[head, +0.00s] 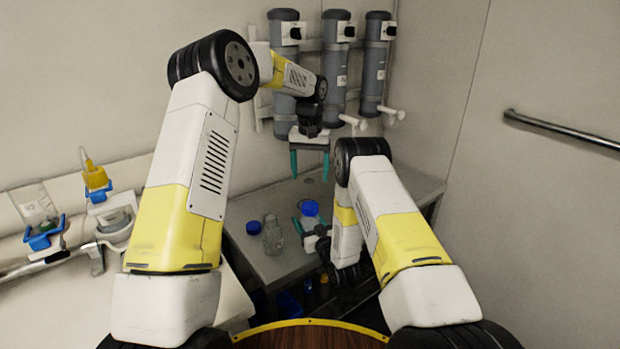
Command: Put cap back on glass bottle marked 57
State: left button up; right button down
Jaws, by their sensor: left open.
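A clear glass bottle (272,237) stands on the grey bench. No blue cap shows on its top, and no number is readable on it. A blue cap (253,227) lies on the bench just left of it. A second blue-topped item (309,208), apparently a bottle, is at my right gripper (311,226). The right gripper's teal fingers show on both sides of it, low by the bench; I cannot tell whether they grip it. My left gripper (310,165) points down above the back of the bench. Its teal fingers are apart with nothing between them.
Several grey cylinders (335,70) with white handles hang on the back wall. At left, a bottle in a blue holder (44,236) and a yellow-capped item (95,176) stand by a rail. The bench (410,185) is clear at right. A handrail (560,128) crosses the right wall.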

jog(key=shift+c, duration=1.5)
grip_release()
jog(key=v, duration=0.7)
jog(key=shift+s+d, duration=0.15)
jog(key=shift+s, duration=0.2)
